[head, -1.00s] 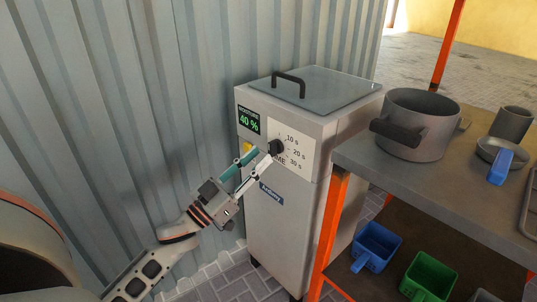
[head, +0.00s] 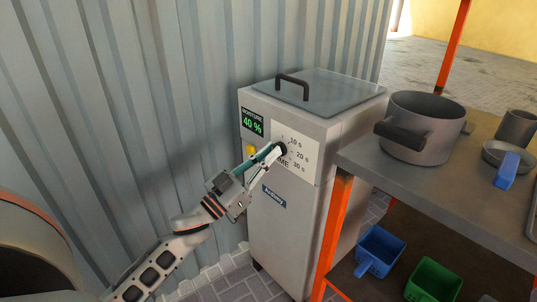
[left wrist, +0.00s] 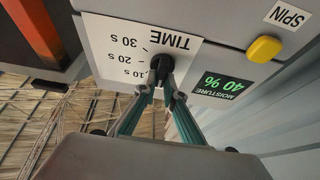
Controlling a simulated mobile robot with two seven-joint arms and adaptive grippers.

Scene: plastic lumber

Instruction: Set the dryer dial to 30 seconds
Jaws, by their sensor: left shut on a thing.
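The grey dryer (head: 275,230) stands against the corrugated wall. Its black dial (head: 282,148) sits on a white TIME panel (head: 299,170) with marks for 10 s, 20 s and 30 s. My left gripper (head: 276,152) is shut on the dial, reaching in from the lower left. In the left wrist view, where the panel appears upside down, the teal-sided fingers (left wrist: 160,82) close on both sides of the dial (left wrist: 160,64). The fingers partly hide the knob, and I cannot tell which mark it points to. My right gripper is not in view.
A green display (head: 252,122) reads MOISTURE 40 %. A yellow button (head: 251,150) labelled SPIN sits below it. An orange-framed shelf (head: 390,178) with a grey pot (head: 425,140) and colored scoops stands close on the right.

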